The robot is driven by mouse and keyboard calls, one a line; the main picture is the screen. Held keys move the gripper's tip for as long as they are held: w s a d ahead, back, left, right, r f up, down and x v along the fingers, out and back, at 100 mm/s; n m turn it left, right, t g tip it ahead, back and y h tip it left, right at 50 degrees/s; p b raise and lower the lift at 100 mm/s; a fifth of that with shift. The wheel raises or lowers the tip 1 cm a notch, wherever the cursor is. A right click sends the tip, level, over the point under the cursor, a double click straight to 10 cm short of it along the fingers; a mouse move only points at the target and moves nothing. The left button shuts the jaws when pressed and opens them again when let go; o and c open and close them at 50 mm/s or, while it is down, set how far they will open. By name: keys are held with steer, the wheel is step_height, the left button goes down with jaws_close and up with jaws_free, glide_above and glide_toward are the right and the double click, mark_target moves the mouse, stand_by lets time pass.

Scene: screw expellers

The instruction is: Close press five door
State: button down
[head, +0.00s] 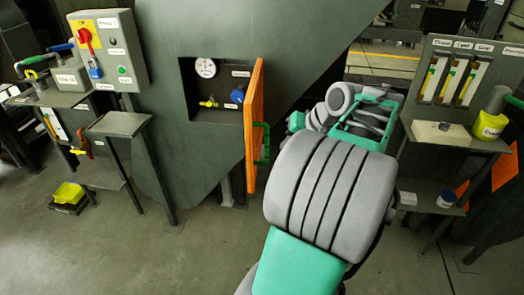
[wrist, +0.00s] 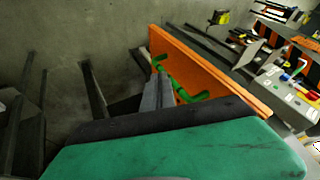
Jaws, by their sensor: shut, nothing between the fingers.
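The orange door (head: 256,125) stands open, swung out from the right side of a recess (head: 215,92) in the big dark green press body. In the head view I see it nearly edge-on. Its green handle (head: 263,143) is on the right face. In the wrist view the door (wrist: 215,75) runs diagonally, with the green handle (wrist: 185,97) on the near face. My gripper (wrist: 158,93) is shut and empty, its grey fingers close beside the handle's left part. I cannot tell whether they touch. In the head view my arm hides the fingers.
The recess holds a round gauge (head: 205,67), a blue knob (head: 237,96) and a yellow valve (head: 208,103). A control box (head: 108,50) with a red switch stands left. A small table (head: 118,124) is below it. A tool stand (head: 455,135) is right.

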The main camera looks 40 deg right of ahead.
steer(key=w+a+f+p, duration=0.1)
steer(key=w+a+f, duration=0.2)
steer(key=w+f, duration=0.5)
steer(key=shift+w, duration=0.4)
